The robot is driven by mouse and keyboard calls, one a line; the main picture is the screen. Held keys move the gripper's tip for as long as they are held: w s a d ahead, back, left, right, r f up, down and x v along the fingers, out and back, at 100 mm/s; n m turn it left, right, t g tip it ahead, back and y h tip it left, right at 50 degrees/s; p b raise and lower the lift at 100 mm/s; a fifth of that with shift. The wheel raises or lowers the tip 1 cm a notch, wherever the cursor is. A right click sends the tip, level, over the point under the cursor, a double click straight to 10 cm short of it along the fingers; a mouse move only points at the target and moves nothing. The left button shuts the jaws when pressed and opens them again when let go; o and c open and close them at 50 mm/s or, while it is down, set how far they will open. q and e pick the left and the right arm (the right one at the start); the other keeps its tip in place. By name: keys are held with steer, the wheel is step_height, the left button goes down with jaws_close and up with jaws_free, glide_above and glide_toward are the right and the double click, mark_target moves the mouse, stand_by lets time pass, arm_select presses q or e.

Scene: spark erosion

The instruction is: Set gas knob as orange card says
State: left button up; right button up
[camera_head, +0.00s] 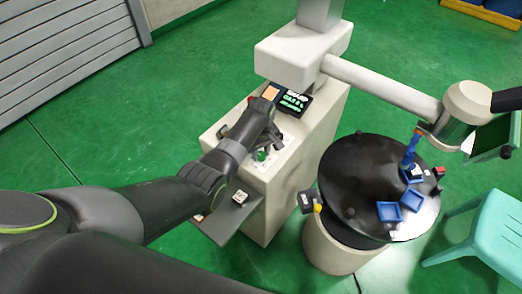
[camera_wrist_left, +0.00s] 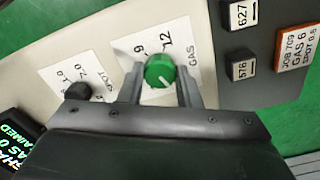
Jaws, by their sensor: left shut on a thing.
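The green gas knob (camera_wrist_left: 160,71) sits on a white dial marked GAS, with 9 and 12 readable. The fingers and palm hide part of the dial. In the head view the knob (camera_head: 261,156) shows below my left gripper (camera_head: 264,146). The orange-edged card (camera_wrist_left: 297,46) reads JOB 709, GAS 6, and a SPOT value that looks like 0.8. My right gripper is not in view.
A black knob (camera_wrist_left: 77,91) sits on a SPOT dial. A display (camera_wrist_left: 20,140) shows GAS 0. Blocks marked 627 (camera_wrist_left: 240,13) and 576 (camera_wrist_left: 241,63) lie near the card. A round black table (camera_head: 365,165) with blue trays and a green stool (camera_head: 490,235) stand to the right.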

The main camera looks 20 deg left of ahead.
arm_select(q)
steer(key=m+p, duration=0.1)
steer(key=m, duration=0.1)
steer(key=shift+r+m, duration=0.15)
steer(key=shift+m, duration=0.15)
steer(key=m+p, duration=0.1)
steer(key=m, duration=0.1)
steer(key=shift+m, duration=0.4)
steer(key=m+p, duration=0.1)
steer(key=m, duration=0.2)
steer(key=shift+m, duration=0.3)
steer(key=m+p, duration=0.1)
steer(key=m, duration=0.2)
steer(key=shift+m, duration=0.3)
steer(key=m, duration=0.4)
steer(key=shift+m, duration=0.3)
steer(key=m, duration=0.4)
steer(key=shift+m+p, duration=0.4)
steer(key=o, duration=1)
steer(key=shift+c, duration=0.2)
